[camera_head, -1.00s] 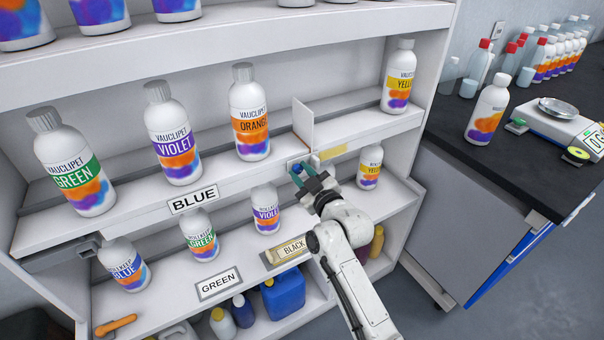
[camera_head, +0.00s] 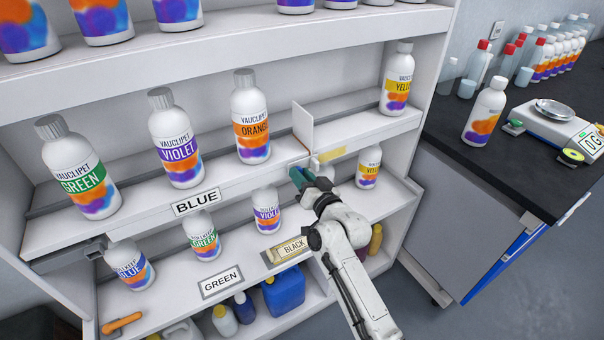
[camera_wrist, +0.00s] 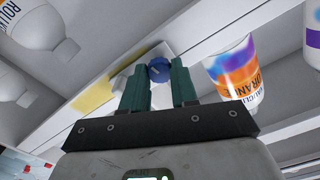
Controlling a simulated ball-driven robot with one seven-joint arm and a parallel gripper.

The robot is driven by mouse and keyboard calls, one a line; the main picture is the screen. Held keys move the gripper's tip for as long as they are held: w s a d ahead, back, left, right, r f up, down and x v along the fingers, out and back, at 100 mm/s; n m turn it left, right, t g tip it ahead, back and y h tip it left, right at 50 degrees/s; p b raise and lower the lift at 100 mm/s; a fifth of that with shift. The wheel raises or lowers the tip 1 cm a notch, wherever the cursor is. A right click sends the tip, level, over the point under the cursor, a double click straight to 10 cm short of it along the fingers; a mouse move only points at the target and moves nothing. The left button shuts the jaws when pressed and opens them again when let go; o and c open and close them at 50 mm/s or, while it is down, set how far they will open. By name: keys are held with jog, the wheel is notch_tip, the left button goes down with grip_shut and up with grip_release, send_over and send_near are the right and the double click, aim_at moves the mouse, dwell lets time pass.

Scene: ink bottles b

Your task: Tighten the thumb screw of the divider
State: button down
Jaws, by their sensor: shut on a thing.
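The divider (camera_head: 302,128) is a thin upright white plate on the middle shelf, between the orange bottle and an empty stretch of shelf. Its thumb screw (camera_wrist: 160,69) is a round blue knob on a pale bracket at the shelf's front edge, seen in the wrist view. My gripper (camera_head: 299,176) is at the shelf edge just below the divider. Its two teal fingers (camera_wrist: 158,80) stand either side of the knob and are shut on it. In the head view the fingers hide the knob.
An orange bottle (camera_head: 250,117) stands left of the divider and a yellow bottle (camera_head: 397,80) at the far right. A small yellow bottle (camera_head: 369,167) and a violet one (camera_head: 267,206) stand on the shelf below, either side of my arm. A yellow strip (camera_head: 332,154) lies on the shelf edge.

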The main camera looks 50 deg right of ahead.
jog(key=shift+m+p, duration=0.35)
jog(key=shift+m, duration=0.75)
jog(key=c, duration=0.9)
grip_release()
jog(key=shift+o, duration=0.2)
jog(key=shift+s, duration=0.1)
jog(key=v, duration=1)
jog(key=shift+s, duration=0.3)
jog(key=shift+a, duration=0.1)
